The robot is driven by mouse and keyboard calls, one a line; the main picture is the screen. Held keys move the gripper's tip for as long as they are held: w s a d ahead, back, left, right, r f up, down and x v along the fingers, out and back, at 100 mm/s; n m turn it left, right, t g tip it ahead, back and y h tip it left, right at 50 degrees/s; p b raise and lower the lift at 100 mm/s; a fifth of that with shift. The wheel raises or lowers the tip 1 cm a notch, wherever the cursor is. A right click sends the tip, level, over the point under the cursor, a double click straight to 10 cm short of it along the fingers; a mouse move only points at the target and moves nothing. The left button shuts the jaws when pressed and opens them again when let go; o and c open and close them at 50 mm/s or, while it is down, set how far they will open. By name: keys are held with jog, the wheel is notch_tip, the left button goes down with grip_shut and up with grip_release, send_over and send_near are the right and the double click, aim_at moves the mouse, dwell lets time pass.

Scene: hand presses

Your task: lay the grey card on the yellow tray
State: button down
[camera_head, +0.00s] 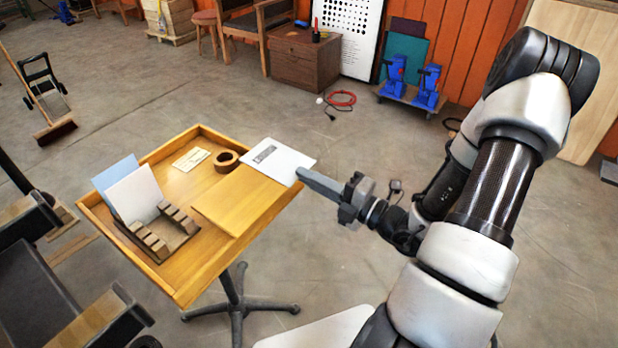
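The yellow tray (236,203) is a flat yellow panel on the right part of the wooden tray table. A pale card with a dark grey patch, which I take for the grey card (285,160), lies flat over the tray's far end and past the table's rim. My gripper (300,173) comes in from the right with its fingers at the card's right edge. The fingers are seen side-on and look shut on it. The gap below the card cannot be made out. A whitish card (136,194) and a blue card (113,174) stand in a wooden rack (160,245) on the left.
A tape roll (226,160) and a printed slip (190,159) lie near the far rim of the table (132,279). The table has a raised rim and a black pedestal foot (238,306). Dark machinery (45,290) stands close at the lower left.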

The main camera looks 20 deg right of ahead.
jog(key=shift+f+b, duration=1.65)
jog(key=shift+f, duration=0.9)
jog(key=c, duration=1.8)
grip_release()
jog(key=shift+c, duration=0.2)
jog(key=shift+f+p, duration=0.1)
jog(key=shift+p, duration=0.2)
jog(key=shift+p+v, duration=0.8)
jog(key=shift+v, duration=1.5)
